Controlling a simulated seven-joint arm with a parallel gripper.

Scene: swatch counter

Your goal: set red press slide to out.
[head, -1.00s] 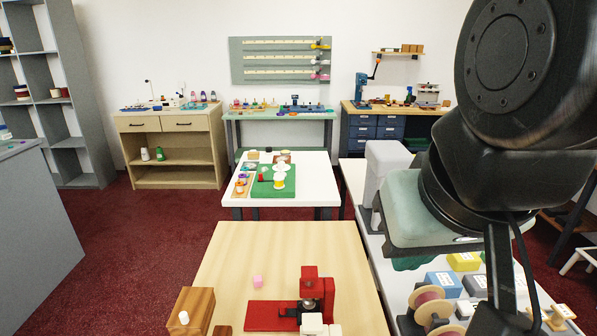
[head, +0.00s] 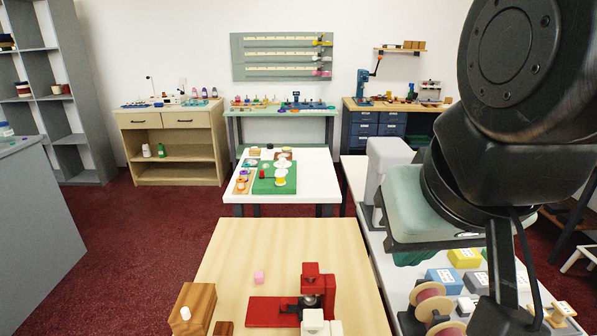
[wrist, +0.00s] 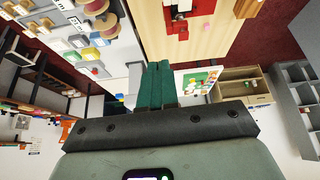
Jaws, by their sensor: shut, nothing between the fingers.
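The red press (head: 320,284) stands near the front right of the light wooden table (head: 270,240). Its red base plate (head: 266,311) reaches left, and a silver cylindrical part sits under its red head. White blocks in front partly hide the press, and I cannot tell how its slide is set. In the wrist view part of the red press (wrist: 177,22) shows at the top edge. My gripper has green fingers (wrist: 155,84) closed together and empty. In the head view my gripper (head: 409,259) hangs to the right of the wooden table, well apart from the press.
A wooden block with a white knob (head: 192,309) and a pink cube (head: 259,277) are on the same table. Spools (head: 428,299) and coloured boxes (head: 443,277) crowd the right-hand counter. A white table (head: 318,183) stands farther back. The wooden table's far half is clear.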

